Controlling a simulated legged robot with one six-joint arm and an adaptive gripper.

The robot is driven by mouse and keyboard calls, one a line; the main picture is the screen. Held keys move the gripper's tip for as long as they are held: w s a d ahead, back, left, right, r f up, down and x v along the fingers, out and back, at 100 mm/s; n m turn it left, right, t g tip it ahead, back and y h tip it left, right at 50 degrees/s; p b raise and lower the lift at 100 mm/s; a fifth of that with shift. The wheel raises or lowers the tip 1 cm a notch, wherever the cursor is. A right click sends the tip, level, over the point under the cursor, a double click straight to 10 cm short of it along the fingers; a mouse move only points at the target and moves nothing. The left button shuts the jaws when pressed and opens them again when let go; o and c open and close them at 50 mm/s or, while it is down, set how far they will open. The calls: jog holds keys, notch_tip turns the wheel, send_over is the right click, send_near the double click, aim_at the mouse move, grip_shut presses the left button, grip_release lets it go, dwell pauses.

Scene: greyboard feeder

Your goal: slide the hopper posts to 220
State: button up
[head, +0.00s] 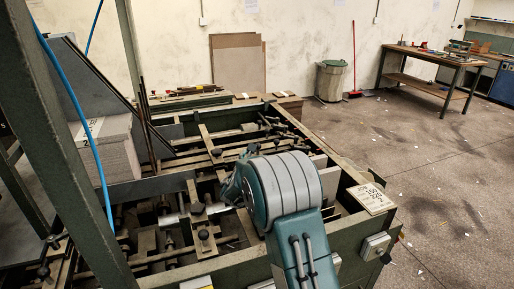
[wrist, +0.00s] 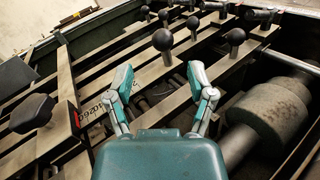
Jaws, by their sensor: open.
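My gripper (wrist: 158,84) is open and empty in the wrist view, its two fingers apart above the feeder's flat metal bars. In the head view my arm hides much of the feeder's middle. A scale with dark numbers and a red mark (wrist: 92,112) lies left of the gripper, beside an upright plate (wrist: 66,74). A black knob (wrist: 31,112) sits left of that plate. Several black ball-topped handles stand beyond the fingers, one of them (wrist: 162,40) straight ahead. A stack of grey board (head: 108,150) stands at the left in the head view. I cannot tell which parts are the hopper posts.
A card marked 150, 220 and 2 (head: 371,198) lies on the feeder's near right corner. A thick roller (wrist: 275,110) lies right of the gripper. A green frame post (head: 65,130) and a blue hose (head: 85,130) cross the left. The floor at right is open.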

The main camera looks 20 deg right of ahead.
aim_at(258, 150)
jog(key=x, duration=0.6)
jog(key=shift+w+d, duration=0.1)
jog(key=shift+d, duration=0.35)
jog(key=shift+a, duration=0.2)
jog(key=shift+c, duration=0.3)
jog(key=shift+r, duration=0.1)
grip_shut()
